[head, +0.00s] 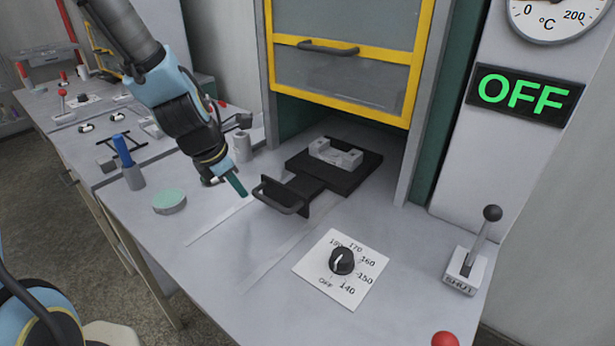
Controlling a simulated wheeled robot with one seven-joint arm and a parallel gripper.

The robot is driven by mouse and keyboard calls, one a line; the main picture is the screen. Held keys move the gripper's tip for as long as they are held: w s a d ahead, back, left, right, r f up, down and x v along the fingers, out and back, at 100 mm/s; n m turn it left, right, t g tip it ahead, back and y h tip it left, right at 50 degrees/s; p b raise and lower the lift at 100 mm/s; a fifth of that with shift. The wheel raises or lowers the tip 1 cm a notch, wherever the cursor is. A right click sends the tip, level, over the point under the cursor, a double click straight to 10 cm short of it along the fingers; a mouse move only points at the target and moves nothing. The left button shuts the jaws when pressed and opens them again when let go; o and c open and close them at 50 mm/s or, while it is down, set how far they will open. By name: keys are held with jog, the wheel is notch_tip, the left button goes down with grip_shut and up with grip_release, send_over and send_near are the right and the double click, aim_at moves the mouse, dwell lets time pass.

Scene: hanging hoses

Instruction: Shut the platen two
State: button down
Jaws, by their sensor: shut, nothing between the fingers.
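Under a half-raised, yellow-framed guard (343,79), a dark sliding plate (305,187) sticks out of the press opening toward the front. A black handle (280,197) is at its front end. A grey metal block (335,153) with a recess sits on the plate. No label "two" is legible, so I cannot tell for sure which part is the platen two. A lever (482,240) with a black ball stands tilted up on a base marked "SHUT" at the right. My gripper (238,186) is shut and empty, just left of the black handle and apart from it.
A temperature dial (342,262) marked OFF and 140 to 180 lies in front. A green "OFF" sign (524,96) and a °C gauge (557,14) are at the right. A red knob (445,340) is at the bottom edge. A green disc (169,201) and blue-handled tool (123,152) stand left.

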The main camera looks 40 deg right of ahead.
jog(key=shift+s+a+h, duration=0.25)
jog(key=shift+s+h, duration=0.25)
jog(key=shift+s+r+m+t+h+b, duration=0.2)
jog(key=shift+s+m+t+h+b, duration=0.1)
jog(key=shift+m+b, duration=0.1)
jog(key=s+d+r+n+h, duration=0.1)
jog(key=d, duration=0.1)
jog(key=s+d+r+n+h, duration=0.1)
jog(key=s+d+r+n+b, duration=0.1)
jog(key=d, duration=0.1)
jog(key=shift+s+d+r+n+h, duration=0.1)
jog(key=shift+s+d+n+h, duration=0.05)
jog(key=shift+d+n+h, duration=0.2)
send_near(315, 177)
jog(key=shift+h, duration=0.35)
notch_tip(315, 177, down, 4)
jog(key=shift+s+f, duration=0.15)
jog(key=shift+f, duration=0.05)
jog(key=shift+w+d+p, duration=0.2)
jog(key=shift+d+p, duration=0.05)
jog(key=shift+d, duration=0.3)
jog(key=shift+w+d+p, duration=0.15)
jog(key=shift+d+p, duration=0.1)
jog(key=shift+d, duration=0.3)
jog(key=shift+w+d+n, duration=0.25)
jog(key=shift+d, duration=0.55)
